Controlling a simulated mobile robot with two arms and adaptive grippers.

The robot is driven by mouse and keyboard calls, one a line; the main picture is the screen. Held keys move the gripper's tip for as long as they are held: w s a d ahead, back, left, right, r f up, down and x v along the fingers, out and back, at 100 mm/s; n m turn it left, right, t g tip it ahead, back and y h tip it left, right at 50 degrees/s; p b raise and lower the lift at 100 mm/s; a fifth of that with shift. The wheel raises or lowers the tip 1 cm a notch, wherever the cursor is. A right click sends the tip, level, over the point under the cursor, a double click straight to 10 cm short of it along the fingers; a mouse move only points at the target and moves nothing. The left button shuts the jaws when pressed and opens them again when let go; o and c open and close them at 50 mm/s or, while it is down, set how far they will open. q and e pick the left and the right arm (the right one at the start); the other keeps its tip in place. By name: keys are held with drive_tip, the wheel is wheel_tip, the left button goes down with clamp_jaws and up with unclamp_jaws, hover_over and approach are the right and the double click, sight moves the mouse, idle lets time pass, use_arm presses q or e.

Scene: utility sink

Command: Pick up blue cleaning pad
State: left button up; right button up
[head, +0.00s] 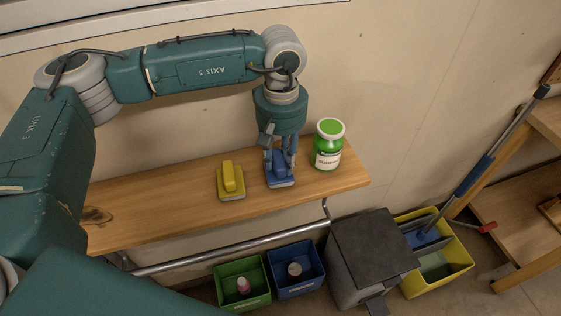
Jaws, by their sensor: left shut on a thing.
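The blue cleaning pad (280,178) rests on the wooden shelf, between a yellow pad and a green-lidded bottle. My left gripper (280,157) points straight down over it, with its fingers shut on the pad's raised handle. The pad's base appears to sit on the shelf surface; I cannot tell whether it is slightly lifted. The fingers hide part of the handle. My right gripper does not show.
A yellow pad (231,186) stands left of the blue one, and a green-lidded bottle (327,146) stands close on the right. The wooden shelf (150,206) is clear at left. Below are a green bin (228,270), a blue bin (281,257), a dark-lidded bin (370,245) and a yellow bucket (455,262).

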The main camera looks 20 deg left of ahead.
sight(281, 158)
use_arm(q)
wheel_tip(281, 158, up, 19)
drive_tip(key=b, duration=0.3)
drive_tip(key=shift+r+b, duration=0.15)
drive_tip(key=shift+b, duration=0.2)
